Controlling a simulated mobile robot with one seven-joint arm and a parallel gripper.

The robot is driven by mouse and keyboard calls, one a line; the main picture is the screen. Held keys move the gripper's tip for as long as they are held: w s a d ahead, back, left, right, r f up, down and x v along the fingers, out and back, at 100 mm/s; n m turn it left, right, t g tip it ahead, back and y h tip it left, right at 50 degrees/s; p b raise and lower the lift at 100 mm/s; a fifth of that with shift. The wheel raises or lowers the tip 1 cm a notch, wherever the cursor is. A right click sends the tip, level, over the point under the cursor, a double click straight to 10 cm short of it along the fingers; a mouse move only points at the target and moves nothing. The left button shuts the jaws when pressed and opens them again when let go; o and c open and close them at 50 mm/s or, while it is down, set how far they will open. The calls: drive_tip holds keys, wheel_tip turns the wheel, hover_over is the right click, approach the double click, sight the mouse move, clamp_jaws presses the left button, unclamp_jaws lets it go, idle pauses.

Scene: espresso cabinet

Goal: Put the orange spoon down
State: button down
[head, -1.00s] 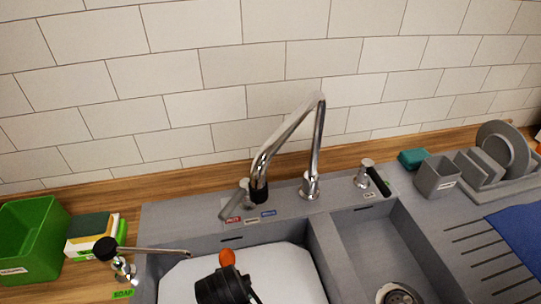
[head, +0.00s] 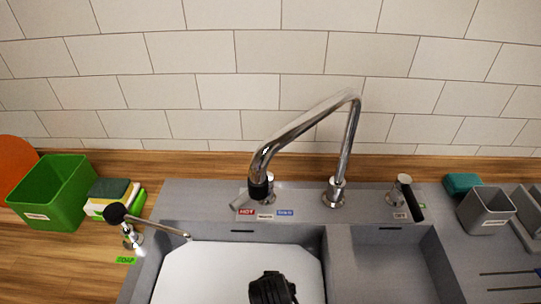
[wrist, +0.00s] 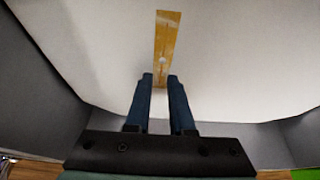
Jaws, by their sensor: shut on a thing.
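The orange spoon's flat, orange-yellow handle (wrist: 167,35) shows in the wrist view, with a small pale spot near its lower end. My gripper (wrist: 161,82) has its two blue fingers closed on that lower end, and the handle points away from the fingers. I cannot tell whether the spoon touches the white surface behind it. In the head view a black part of my arm (head: 272,288) shows over the left sink basin at the bottom edge. The spoon and the fingertips are hidden there.
The left basin (head: 316,240) has a white surface inside. The faucet (head: 300,130) arches above its back edge. A soap dispenser (head: 128,218), sponges (head: 113,196) and a green bin (head: 55,190) stand left. A grey cup (head: 487,212) stands right. The right basin (head: 385,265) looks empty.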

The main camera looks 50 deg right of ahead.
drive_tip(key=shift+f, duration=1.2)
drive_tip(key=shift+f, duration=0.1)
drive_tip(key=c, duration=0.8)
unclamp_jaws()
